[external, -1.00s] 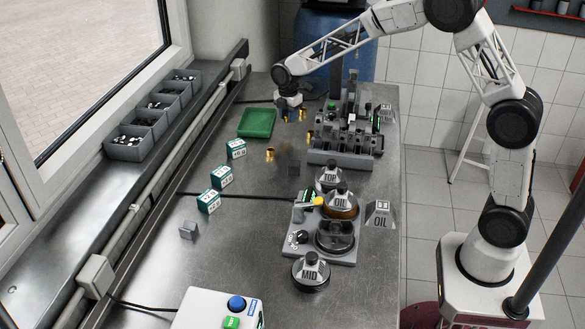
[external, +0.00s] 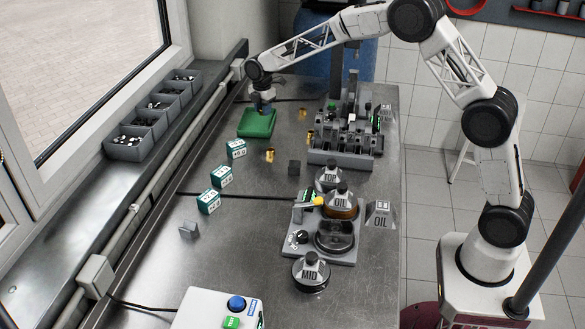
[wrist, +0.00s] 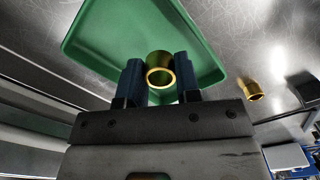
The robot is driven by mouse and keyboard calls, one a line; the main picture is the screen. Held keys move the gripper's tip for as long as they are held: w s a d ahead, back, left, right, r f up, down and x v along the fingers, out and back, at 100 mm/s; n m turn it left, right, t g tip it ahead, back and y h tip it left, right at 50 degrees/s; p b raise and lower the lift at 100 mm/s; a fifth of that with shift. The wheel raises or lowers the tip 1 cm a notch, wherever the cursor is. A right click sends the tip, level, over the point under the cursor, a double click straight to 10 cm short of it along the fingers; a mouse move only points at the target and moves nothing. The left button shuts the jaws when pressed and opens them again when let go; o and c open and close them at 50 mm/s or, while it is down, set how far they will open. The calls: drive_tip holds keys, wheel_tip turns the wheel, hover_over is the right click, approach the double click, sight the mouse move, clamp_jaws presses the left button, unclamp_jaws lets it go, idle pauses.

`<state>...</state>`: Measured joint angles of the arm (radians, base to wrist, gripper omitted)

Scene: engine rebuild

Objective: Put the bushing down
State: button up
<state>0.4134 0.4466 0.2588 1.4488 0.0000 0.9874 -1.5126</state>
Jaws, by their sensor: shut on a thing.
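My gripper (wrist: 159,78) is shut on a brass bushing (wrist: 159,62), held between its two blue fingers in the wrist view. The green tray (wrist: 110,30) lies below and beyond the bushing. In the external view my gripper (external: 262,107) is over the green tray (external: 256,126) at the back left of the bench. The bushing is too small to make out there, and its height above the tray is hard to tell. Other brass bushings stand on the bench, one (external: 270,155) in front of the tray and one (external: 302,114) to its right.
A grey engine fixture (external: 345,150) stands right of the tray. Several green-and-white boxes (external: 236,149) line the left side. A dark block (external: 294,167) and a grey press station (external: 325,240) stand nearer. The window ledge with grey bins (external: 130,142) borders the left.

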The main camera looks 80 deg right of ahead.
sight(257, 121)
drive_tip(key=shift+w+d+f, duration=0.1)
drive_tip(key=shift+w+d, duration=0.2)
drive_tip(key=shift+w, duration=0.45)
drive_tip(key=shift+w+d+f, duration=0.1)
drive_tip(key=shift+w+d, duration=0.2)
drive_tip(key=shift+w, duration=0.4)
drive_tip(key=shift+f, duration=1.7)
drive_tip(key=shift+f, duration=0.1)
drive_tip(key=o, duration=0.9)
wheel_tip(257, 121, up, 12)
drive_tip(key=shift+r, duration=0.1)
